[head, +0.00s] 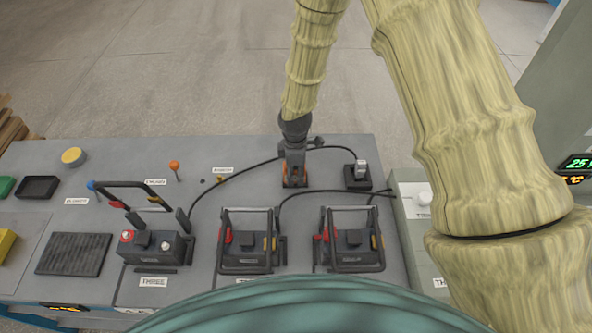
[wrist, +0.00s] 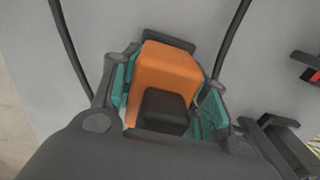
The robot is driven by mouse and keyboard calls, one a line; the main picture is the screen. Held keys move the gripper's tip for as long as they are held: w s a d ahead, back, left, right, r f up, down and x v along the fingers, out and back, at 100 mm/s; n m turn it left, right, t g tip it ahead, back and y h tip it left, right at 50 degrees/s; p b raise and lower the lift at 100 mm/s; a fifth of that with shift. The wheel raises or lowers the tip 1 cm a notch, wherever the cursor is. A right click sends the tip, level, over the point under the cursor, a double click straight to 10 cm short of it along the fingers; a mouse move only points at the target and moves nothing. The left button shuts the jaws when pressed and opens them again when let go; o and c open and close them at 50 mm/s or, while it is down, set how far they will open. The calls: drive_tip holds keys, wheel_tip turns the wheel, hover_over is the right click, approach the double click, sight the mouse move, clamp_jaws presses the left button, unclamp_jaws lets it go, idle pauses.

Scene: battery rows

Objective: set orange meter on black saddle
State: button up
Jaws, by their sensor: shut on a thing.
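The orange meter (wrist: 170,68) is a boxy orange block with a black face, between the teal pads of my gripper (wrist: 165,92) in the wrist view. In the head view my gripper (head: 294,168) points down over the back of the grey bench, shut on the meter, whose orange (head: 296,181) shows low between the fingers. A black edge (wrist: 168,40) shows just beyond the meter in the wrist view; it may be the black saddle, mostly hidden. I cannot tell whether the meter touches it or the bench.
A black block with a silver top (head: 358,174) stands right of my gripper. Black cables run beside it on both sides. Batteries with raised black handles (head: 150,240) (head: 247,240) (head: 352,240) line the front. A black tray (head: 38,187) lies at left.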

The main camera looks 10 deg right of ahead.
drive_tip(key=shift+s+r, duration=0.1)
drive_tip(key=shift+f, duration=0.25)
drive_tip(key=o, duration=1.1)
drive_tip(key=shift+r, duration=0.1)
drive_tip(key=shift+o, duration=0.2)
drive_tip(key=shift+r+b, duration=1.9)
drive_tip(key=shift+r, duration=4.2)
